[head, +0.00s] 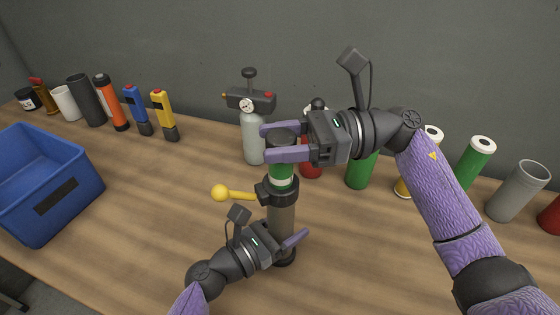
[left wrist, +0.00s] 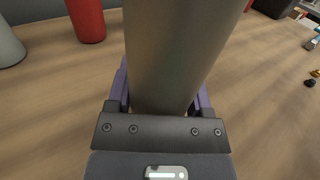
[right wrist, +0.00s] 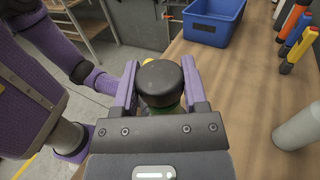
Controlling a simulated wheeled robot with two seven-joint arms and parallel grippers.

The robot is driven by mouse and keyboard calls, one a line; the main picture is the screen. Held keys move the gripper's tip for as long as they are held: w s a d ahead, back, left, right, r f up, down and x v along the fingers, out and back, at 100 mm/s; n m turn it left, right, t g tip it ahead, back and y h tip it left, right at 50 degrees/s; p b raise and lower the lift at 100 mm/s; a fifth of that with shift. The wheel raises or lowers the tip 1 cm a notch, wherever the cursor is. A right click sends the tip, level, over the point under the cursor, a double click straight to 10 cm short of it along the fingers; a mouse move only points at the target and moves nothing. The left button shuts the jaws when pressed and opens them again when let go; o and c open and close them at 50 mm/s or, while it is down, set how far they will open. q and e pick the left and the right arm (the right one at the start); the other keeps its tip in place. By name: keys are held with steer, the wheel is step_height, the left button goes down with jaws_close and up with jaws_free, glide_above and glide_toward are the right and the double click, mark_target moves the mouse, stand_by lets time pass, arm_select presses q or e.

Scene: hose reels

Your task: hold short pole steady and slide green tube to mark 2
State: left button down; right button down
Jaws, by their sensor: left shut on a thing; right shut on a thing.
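The short pole (head: 281,216) stands upright on the table, a grey-brown tube on a dark foot with a black collar (head: 277,192) and a yellow-knobbed lever (head: 221,193). The green tube (head: 281,180) rises out of the collar, with a pale band and a black cap (right wrist: 160,82). My left gripper (head: 284,246) is shut around the lower pole (left wrist: 178,60). My right gripper (head: 270,142) is shut on the top of the green tube, at the cap. No mark number is readable.
A grey bottle with a gauge (head: 254,135) stands close behind the pole. Several green, red and grey cylinders line the wall at right. Flashlights (head: 163,115) and cups stand at back left. A blue bin (head: 75,200) is at left. Table left of the pole is clear.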

step_height(320, 180, up, 3)
steer(key=shift+r, duration=0.15)
steer(key=shift+c, duration=0.5)
jaws_free()
steer(key=w+d, duration=0.2)
steer(key=d, duration=1)
arm_select(q)
jaws_free()
